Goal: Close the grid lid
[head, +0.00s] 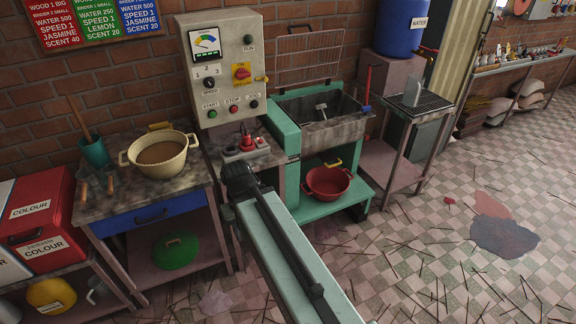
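The grid lid (309,57) is a thin wire frame standing open, nearly upright, at the back of the grey mixing trough (338,133). The trough sits in a green machine frame (283,125), and its open top shows a metal paddle (321,111) inside. My arm reaches up from the bottom middle, and its dark end (239,180) is left of the green frame, below and well apart from the lid. The fingers cannot be made out, so whether my gripper is open or shut is unclear.
A control box (223,68) with dial and buttons stands left of the lid. A red bowl (328,181) sits on the machine's lower shelf. A mesh-topped stand (421,102) is close on the right. A bench with a cream pot (160,155) is left. Tiled floor with scattered sticks lies right.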

